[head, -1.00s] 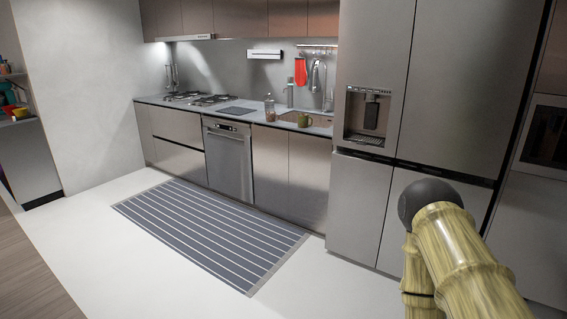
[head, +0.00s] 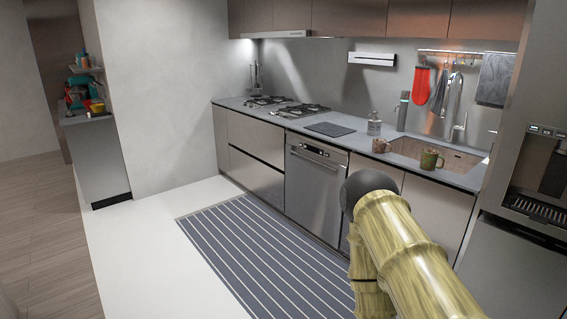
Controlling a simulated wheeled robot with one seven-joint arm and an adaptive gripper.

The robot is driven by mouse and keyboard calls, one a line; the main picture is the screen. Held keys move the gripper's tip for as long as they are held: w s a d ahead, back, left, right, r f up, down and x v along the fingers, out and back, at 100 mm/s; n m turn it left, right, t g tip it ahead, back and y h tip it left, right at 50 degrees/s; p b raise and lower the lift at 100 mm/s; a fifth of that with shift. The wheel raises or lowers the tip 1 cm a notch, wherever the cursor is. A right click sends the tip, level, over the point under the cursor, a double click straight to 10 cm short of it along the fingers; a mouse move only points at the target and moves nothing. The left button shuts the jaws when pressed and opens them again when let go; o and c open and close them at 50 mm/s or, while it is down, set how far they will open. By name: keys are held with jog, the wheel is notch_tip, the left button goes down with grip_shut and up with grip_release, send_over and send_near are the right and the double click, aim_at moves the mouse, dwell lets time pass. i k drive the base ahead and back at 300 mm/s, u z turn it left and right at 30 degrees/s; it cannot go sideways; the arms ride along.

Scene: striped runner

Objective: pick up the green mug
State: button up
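The green mug (head: 429,159) stands on the grey counter in front of the sink, near the counter's front edge. Brown patches show on it. My arm shows at the lower right, below and in front of the counter, apart from the mug. My gripper itself is not visible in the head view, so its state does not show.
A brown cup (head: 379,146) and a glass jar (head: 374,124) stand left of the mug. The sink (head: 440,153) with its tap (head: 459,127) is behind it. A striped runner (head: 265,250) lies before the cabinets. The fridge (head: 535,185) stands at the right.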

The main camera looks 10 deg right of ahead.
aim_at(429, 158)
jog(key=z, duration=0.25)
jog(key=i, duration=2)
jog(key=z, duration=0.5)
